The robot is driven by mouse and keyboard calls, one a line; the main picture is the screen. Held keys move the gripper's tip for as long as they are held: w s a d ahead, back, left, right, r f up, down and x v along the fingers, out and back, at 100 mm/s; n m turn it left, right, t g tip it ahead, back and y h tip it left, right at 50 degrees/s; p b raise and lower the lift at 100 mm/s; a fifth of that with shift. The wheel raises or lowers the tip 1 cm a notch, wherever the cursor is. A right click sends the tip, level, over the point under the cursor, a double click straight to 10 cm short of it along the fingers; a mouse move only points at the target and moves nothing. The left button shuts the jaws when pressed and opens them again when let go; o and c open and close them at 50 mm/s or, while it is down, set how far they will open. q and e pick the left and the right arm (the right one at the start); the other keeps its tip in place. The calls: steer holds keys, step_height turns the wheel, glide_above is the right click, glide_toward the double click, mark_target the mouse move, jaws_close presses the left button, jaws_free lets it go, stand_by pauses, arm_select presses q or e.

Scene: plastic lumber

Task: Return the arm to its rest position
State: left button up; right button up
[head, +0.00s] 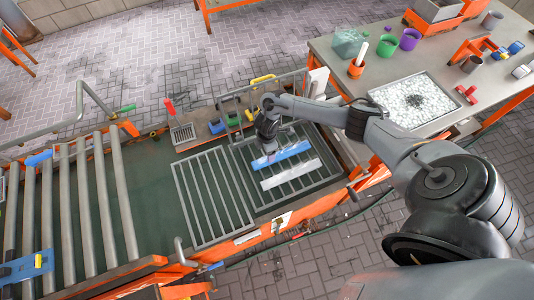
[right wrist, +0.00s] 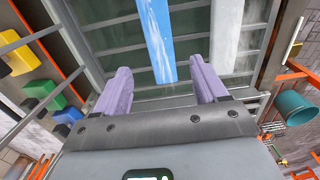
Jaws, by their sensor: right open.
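My right arm reaches in from the right in the head view, and its gripper (head: 268,146) points down over the slatted metal rack (head: 327,173). My left gripper is not in view.
A second slatted rack (head: 211,192) lies to the left, beyond it a roller conveyor (head: 102,205). Coloured-handled tools (head: 234,118) line the back edge. A workbench (head: 350,92) at right holds a tray of white pellets (head: 372,96) and several cups, near my arm.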

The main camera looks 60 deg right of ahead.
step_height(320, 180, up, 4)
steer(key=shift+f, duration=0.25)
